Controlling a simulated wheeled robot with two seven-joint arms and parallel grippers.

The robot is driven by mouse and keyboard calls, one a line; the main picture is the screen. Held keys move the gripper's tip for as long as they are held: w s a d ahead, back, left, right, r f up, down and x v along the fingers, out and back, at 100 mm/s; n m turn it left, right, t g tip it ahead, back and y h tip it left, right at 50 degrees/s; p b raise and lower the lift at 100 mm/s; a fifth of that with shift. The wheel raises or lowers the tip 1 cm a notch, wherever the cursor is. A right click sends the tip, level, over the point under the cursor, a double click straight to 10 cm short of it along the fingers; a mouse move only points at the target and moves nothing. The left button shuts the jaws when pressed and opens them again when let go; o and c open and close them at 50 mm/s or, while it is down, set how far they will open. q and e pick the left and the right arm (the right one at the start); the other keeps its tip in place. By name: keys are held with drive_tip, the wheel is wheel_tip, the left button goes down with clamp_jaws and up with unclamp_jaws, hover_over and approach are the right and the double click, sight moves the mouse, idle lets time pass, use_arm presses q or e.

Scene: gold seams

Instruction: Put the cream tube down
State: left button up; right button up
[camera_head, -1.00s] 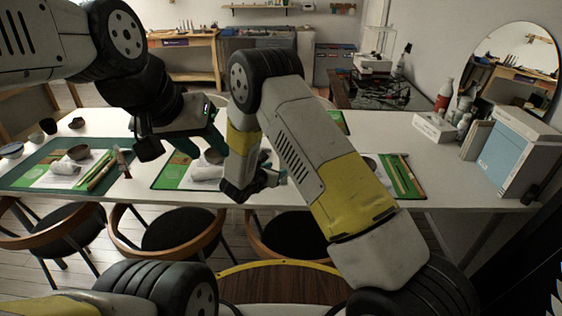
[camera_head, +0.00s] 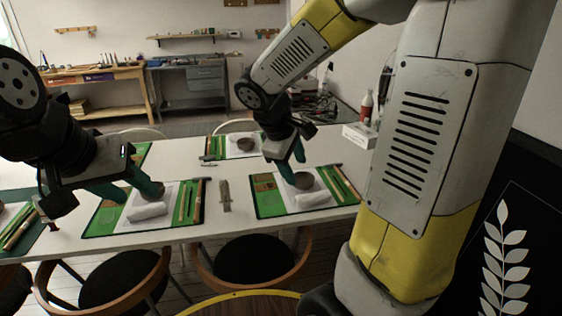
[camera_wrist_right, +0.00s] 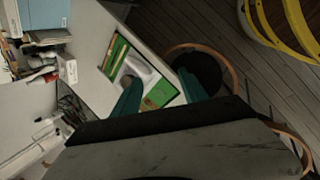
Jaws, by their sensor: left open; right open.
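A slim beige-grey object (camera_head: 224,195) lies on the bare white table (camera_head: 236,229) between two green mats; it may be the cream tube, but I cannot be sure. My right gripper (camera_head: 287,168) is open and empty above the right mat, near a small bowl (camera_head: 304,181). Its spread green fingers also show in the right wrist view (camera_wrist_right: 160,92), with the mat between them and beyond. My left gripper (camera_head: 124,191) is open over the left mat, with no held thing visible. It hides part of that mat.
The right mat (camera_head: 266,207) and left mat (camera_head: 97,224) each carry a white roll-like item and thin tools. Black-seated chairs (camera_head: 248,260) stand along the near edge. A white box (camera_head: 359,136) stands at the table's right. Bare table lies between the mats.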

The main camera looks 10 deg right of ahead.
drive_tip(key=s+a+r+m+t+y, duration=0.3)
drive_tip(key=s+r+m+y, duration=0.3)
drive_tip(key=s, duration=0.7)
drive_tip(key=a+r+m, duration=0.1)
drive_tip(key=r+m, duration=0.1)
drive_tip(key=m, duration=0.1)
drive_tip(key=shift+w, duration=0.1)
